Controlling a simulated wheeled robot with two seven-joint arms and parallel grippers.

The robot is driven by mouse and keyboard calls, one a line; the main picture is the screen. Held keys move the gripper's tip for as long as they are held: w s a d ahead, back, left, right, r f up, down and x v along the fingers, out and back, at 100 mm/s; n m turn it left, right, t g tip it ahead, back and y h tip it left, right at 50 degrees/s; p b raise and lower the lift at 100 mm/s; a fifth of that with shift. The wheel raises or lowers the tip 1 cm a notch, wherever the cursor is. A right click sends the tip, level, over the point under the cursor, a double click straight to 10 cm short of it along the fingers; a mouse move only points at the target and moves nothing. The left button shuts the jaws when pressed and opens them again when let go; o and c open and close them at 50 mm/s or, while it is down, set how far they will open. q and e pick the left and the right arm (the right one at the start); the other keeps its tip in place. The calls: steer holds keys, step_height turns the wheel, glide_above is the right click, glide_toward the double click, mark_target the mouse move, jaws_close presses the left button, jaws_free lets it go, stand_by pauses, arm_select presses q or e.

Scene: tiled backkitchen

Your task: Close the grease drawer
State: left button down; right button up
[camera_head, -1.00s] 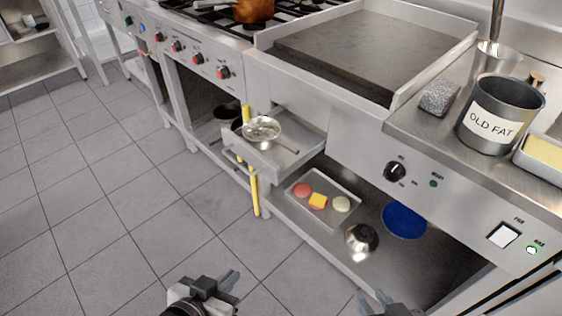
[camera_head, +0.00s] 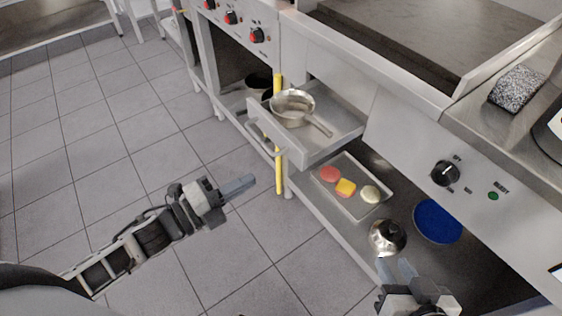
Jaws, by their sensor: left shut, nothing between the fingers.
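The grease drawer (camera_head: 342,127) is pulled out from under the griddle, with a handle (camera_head: 262,138) along its front. A small metal pan (camera_head: 293,108) sits in it, its handle lying toward the right. My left gripper (camera_head: 240,186) is shut and empty, in front of and below the drawer front, apart from it. My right gripper (camera_head: 397,268) is at the lower right, near the lower shelf; its two fingers look apart, with nothing seen between them.
The lower shelf holds a tray (camera_head: 352,208) with food pieces, a metal bowl (camera_head: 387,238) and a blue plate (camera_head: 438,221). A scrubber (camera_head: 516,89) lies on the counter. The tiled floor at left is clear.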

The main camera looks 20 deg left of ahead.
mark_target(293, 156)
arm_select(q)
steer(key=x, duration=0.9)
steer(key=shift+w+d, duration=0.25)
arm_select(e)
steer(key=shift+w, duration=0.1)
arm_select(q)
steer(key=shift+w, duration=0.1)
arm_select(e)
steer(key=shift+d, duration=0.1)
